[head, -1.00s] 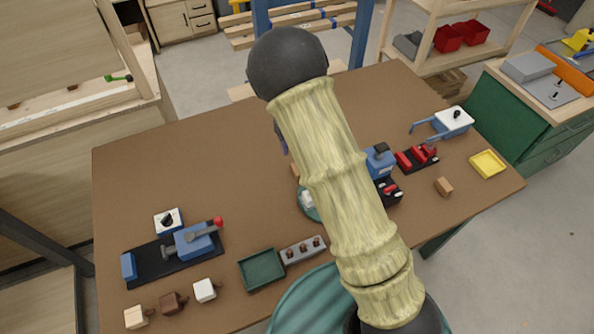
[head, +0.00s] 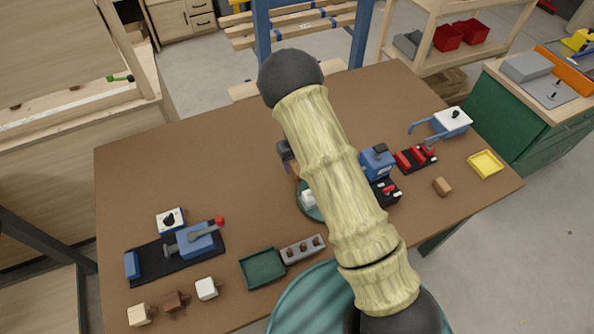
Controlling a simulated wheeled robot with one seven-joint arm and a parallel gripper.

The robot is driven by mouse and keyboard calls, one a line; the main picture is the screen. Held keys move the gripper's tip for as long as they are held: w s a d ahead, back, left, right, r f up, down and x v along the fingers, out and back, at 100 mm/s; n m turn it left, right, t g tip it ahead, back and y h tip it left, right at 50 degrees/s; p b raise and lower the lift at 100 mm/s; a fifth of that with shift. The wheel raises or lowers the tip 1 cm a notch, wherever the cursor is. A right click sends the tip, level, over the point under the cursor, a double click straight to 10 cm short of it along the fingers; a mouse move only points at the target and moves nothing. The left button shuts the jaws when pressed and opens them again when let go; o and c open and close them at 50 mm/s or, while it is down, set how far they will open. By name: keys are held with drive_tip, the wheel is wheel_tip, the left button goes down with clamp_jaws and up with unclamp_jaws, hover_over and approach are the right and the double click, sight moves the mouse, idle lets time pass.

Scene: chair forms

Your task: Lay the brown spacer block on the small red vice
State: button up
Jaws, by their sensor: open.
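The brown spacer block (head: 442,186) lies on the brown table near its right front edge, tan-brown and apart from other things. The small red vice (head: 415,158) sits on a dark base just behind and left of the block, with red jaws. Nothing shows lying on the vice. My arm, in a pale yellow sleeve, crosses the middle of the view. A dark grey piece, which seems to be part of my arm, shows at the sleeve's left edge. My gripper's fingers are hidden behind the arm.
A blue machine (head: 376,162) stands left of the red vice. A yellow tray (head: 486,164) lies to the right, and a white-topped blue item (head: 452,121) behind. A green tray (head: 262,268) and a larger blue vice (head: 196,241) are at left. The table's back left is clear.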

drive_tip(key=f, duration=0.2)
drive_tip(key=w+f+p, duration=0.1)
drive_tip(key=f, duration=0.1)
drive_tip(key=shift+d+f, duration=0.2)
drive_tip(key=shift+f, duration=0.2)
drive_tip(key=c, duration=1.1)
drive_tip(key=shift+c, duration=0.2)
drive_tip(key=shift+r, duration=0.1)
wheel_tip(320, 180, up, 10)
drive_tip(key=shift+f+b, duration=0.1)
drive_tip(key=shift+b, duration=0.7)
